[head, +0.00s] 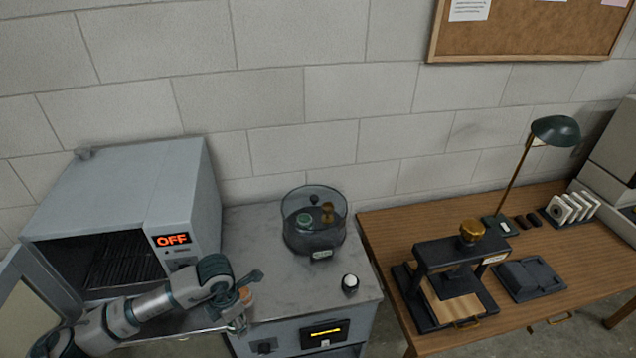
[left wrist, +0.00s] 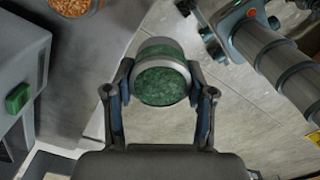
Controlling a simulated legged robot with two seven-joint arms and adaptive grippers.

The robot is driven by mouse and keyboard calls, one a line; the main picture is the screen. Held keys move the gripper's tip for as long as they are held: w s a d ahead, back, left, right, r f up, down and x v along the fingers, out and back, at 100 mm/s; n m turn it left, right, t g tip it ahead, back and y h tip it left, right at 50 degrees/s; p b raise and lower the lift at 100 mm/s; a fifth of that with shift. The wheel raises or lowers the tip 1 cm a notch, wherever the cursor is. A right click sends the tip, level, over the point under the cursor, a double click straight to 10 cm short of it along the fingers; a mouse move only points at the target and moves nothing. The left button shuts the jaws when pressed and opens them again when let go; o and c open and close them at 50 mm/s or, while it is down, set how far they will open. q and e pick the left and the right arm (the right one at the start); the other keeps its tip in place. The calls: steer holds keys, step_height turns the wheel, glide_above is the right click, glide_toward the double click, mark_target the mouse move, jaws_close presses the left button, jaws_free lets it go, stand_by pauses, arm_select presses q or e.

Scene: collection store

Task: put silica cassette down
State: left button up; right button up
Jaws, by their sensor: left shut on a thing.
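My left gripper (head: 245,300) is shut on the silica cassette, a short round drum. In the left wrist view the cassette (left wrist: 162,82) shows a green granular face and a pale rim, and it sits between the two fingertips (left wrist: 162,90). In the head view the gripper is at the front edge of the grey marble worktop (head: 300,272); the fingers partly hide the cassette, and I cannot tell whether it touches anything. A clear round vessel (head: 314,235) stands on the worktop, with a green item and an amber item inside. My right gripper is not in view.
A small black-and-white knob-like item (head: 349,283) is near the right front. A wooden desk (head: 390,230) with a press stands right.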

arm_select(q)
steer(key=m, duration=0.3)
steer(key=w+d+m, duration=0.1)
steer(key=shift+f+m, duration=0.1)
steer(key=shift+m, duration=0.2)
steer(key=m, duration=0.2)
steer(key=shift+w+d+m, duration=0.2)
steer(key=shift+d+m, duration=0.1)
steer(key=shift+m, duration=0.1)
steer(key=w+d+m, duration=0.1)
steer(key=m, duration=0.5)
steer(key=w+d+f+m, duration=0.1)
steer(key=m, duration=0.6)
steer(key=w+d+m, duration=0.1)
steer(key=m, duration=0.6)
steer(key=shift+w+d+f, duration=0.1)
steer(key=shift+w+f, duration=0.05)
